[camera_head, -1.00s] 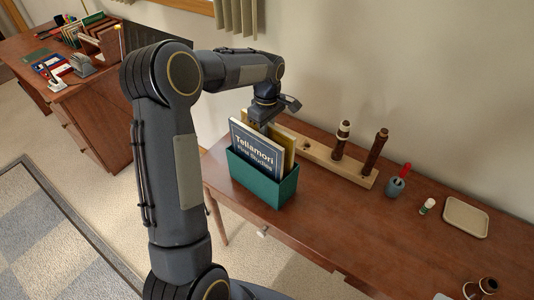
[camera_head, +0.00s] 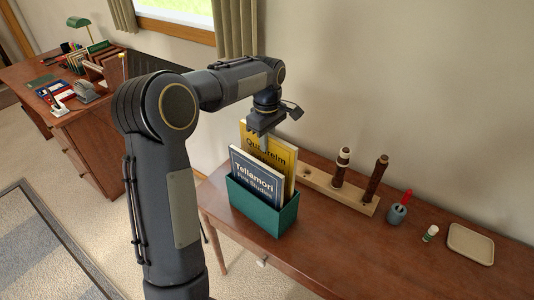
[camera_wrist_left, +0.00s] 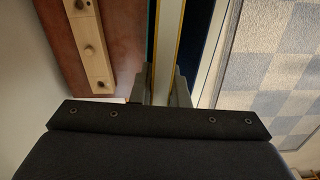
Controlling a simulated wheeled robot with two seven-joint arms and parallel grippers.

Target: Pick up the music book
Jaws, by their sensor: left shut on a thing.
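A yellow music book (camera_head: 271,153) with dark lettering stands upright, its lower part still inside a green box (camera_head: 263,217) on the wooden table. A dark blue book (camera_head: 254,178) titled "Tellamori" stands in front of it in the same box. My left gripper (camera_head: 265,138) is at the yellow book's top edge and shut on it. In the left wrist view the yellow book (camera_wrist_left: 167,45) runs as a thin edge between the two fingers, with the dark blue book (camera_wrist_left: 193,40) to its right. My right gripper is not in view.
A wooden peg rack (camera_head: 335,190) with two dark instrument parts stands right of the box. A grey cup (camera_head: 397,213) with a red-handled tool, a small bottle (camera_head: 430,234) and a beige tray (camera_head: 470,244) lie farther right. A second desk (camera_head: 85,115) stands back left.

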